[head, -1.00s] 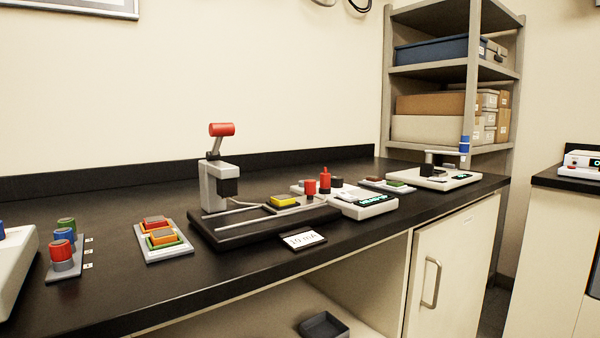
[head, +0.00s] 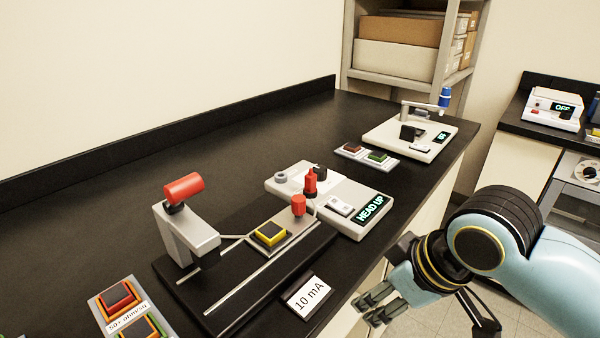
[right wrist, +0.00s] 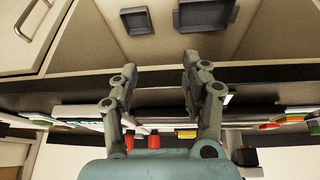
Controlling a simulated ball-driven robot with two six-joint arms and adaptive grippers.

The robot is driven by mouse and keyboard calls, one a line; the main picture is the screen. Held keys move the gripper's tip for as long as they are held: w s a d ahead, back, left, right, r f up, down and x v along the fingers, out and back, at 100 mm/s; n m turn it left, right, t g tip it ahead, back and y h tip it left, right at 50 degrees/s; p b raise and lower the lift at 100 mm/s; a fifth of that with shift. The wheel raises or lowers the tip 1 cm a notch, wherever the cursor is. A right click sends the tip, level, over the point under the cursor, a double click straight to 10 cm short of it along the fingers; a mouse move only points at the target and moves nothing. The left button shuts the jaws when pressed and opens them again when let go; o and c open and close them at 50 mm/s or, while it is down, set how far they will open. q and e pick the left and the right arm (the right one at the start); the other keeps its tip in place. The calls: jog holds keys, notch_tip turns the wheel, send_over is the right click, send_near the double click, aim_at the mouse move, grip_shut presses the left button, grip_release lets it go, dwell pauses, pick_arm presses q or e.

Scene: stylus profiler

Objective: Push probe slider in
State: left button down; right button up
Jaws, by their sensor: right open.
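A black base (head: 228,312) with two pale rails stands on the bench. A grey carriage (head: 296,240) with a yellow-rimmed dark block (head: 270,234) sits towards the rails' far end, and a red knob (head: 298,206) shows at its far side. I cannot tell for certain which part is the probe slider. A grey post with a red-capped lever (head: 184,188) stands at the base's left. My right gripper (head: 372,303) is open and empty, off the bench's front edge, right of the base and apart from it. It also shows in the right wrist view (right wrist: 160,62). My left gripper is out of view.
A white unit reading HEAD UP (head: 345,222) adjoins the base on its far right. A "10 mA" card (head: 308,297) lies by the bench edge. A button pad (head: 122,312) is at front left. The back left of the bench is clear.

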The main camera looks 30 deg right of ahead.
aim_at(301, 199)
jog(key=w+d+r+n+t+y, duration=0.2)
jog(key=w+r+n+y, duration=0.2)
jog(key=w+r, duration=0.9)
jog(key=x, duration=1.1)
jog(key=shift+w+a+r+p, duration=0.25)
jog(key=shift+w+r+p, duration=0.1)
jog(key=shift+w+r, duration=0.05)
grip_shut()
